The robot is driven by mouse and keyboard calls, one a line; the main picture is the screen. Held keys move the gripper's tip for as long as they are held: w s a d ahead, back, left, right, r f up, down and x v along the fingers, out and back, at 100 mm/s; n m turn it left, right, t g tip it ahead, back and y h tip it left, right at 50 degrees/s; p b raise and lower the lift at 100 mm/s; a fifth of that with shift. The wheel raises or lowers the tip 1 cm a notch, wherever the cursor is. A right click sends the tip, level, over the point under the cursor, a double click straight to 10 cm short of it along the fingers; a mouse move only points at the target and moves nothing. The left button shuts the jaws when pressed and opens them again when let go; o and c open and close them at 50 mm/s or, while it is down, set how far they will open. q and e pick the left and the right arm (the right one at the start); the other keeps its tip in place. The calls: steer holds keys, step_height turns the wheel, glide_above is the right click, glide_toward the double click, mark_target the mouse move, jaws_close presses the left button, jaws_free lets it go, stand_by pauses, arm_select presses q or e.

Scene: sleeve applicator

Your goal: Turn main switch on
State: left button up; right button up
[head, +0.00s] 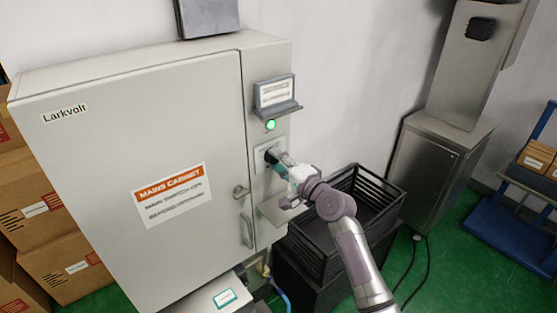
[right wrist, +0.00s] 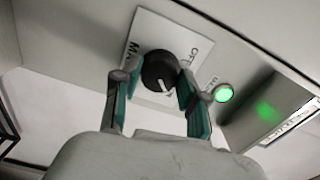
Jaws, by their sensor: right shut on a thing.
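The main switch is a round black knob (right wrist: 160,70) with a white pointer mark, on a white label plate (right wrist: 145,30). The plate's lettering is only partly readable. In the head view the knob (head: 269,157) shows small on the cabinet's narrow right panel, partly covered by my gripper. My right gripper (head: 281,164) is at the panel. In the right wrist view its teal-padded fingers (right wrist: 158,88) sit on either side of the knob, shut on it. A green lamp (right wrist: 224,93) glows beside the plate; it also shows lit above the knob in the head view (head: 270,125). My left gripper is out of view.
The grey mains cabinet (head: 110,150) has its door closed, with a handle (head: 246,230) left of the switch panel. A small sign holder (head: 277,95) juts out above the lamp. A black crate (head: 345,225) stands right of the panel, near my right arm. Cardboard boxes (head: 60,225) stand left.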

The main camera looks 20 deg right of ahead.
stand_by(0.4)
steer(key=o, duration=1.1)
steer(key=shift+o, duration=0.2)
steer(key=shift+s, duration=0.1)
steer(key=v, duration=1.1)
steer(key=shift+s+d, duration=0.15)
steer(key=shift+s, duration=0.25)
